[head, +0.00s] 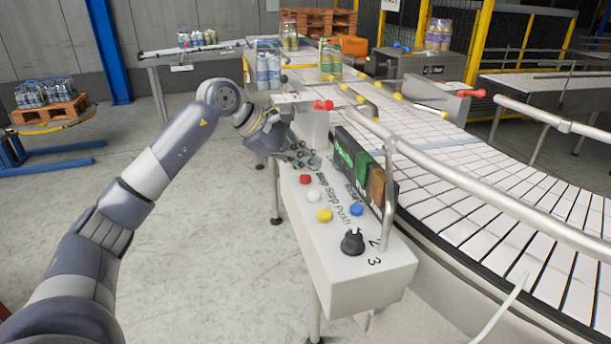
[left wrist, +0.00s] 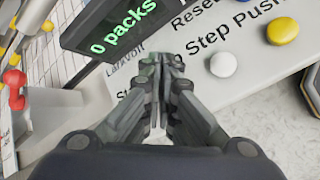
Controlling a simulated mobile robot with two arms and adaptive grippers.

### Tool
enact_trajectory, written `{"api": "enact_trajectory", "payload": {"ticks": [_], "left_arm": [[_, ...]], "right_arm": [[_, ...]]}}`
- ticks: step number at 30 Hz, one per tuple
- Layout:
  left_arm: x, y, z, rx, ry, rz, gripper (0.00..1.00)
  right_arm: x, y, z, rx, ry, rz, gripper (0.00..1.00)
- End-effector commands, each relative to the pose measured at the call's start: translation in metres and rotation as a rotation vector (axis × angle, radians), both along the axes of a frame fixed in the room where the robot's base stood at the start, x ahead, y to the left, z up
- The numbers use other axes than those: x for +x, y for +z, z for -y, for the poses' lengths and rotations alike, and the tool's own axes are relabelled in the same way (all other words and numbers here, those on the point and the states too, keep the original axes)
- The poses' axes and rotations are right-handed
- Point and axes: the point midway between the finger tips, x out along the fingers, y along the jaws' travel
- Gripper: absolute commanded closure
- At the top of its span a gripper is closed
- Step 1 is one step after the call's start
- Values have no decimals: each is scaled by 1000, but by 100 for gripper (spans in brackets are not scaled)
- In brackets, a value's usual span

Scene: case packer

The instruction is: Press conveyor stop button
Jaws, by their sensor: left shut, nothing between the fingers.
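The white control box (head: 350,262) carries a red button (head: 305,179), a white button (head: 314,196), a yellow button (head: 324,215), a blue button (head: 356,209) and a black knob (head: 352,241). My left gripper (head: 311,163) is shut and empty, just beyond the red button over the panel's far end. In the left wrist view my left gripper (left wrist: 168,60) points at the panel below the display; the white button (left wrist: 223,64) and yellow button (left wrist: 283,30) lie to its right. The red button does not show there. Whether the fingertips touch the panel, I cannot tell. My right gripper is not in view.
A display (head: 357,163) reading "0 packs" in the wrist view stands along the panel's right side. A metal guard rail (head: 455,180) and the curved white conveyor (head: 520,215) lie beyond. Bottle packs (head: 268,66) stand at the back. The floor left is mostly clear.

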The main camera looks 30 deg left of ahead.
Motion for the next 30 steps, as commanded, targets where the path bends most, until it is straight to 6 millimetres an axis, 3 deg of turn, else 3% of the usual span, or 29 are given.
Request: {"api": "enact_trajectory", "payload": {"ticks": [15,30], "left_arm": [[0,49,0,0,1,1,100],[0,50,0,0,0,0,100]], "right_arm": [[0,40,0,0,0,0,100],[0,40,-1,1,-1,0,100]]}}
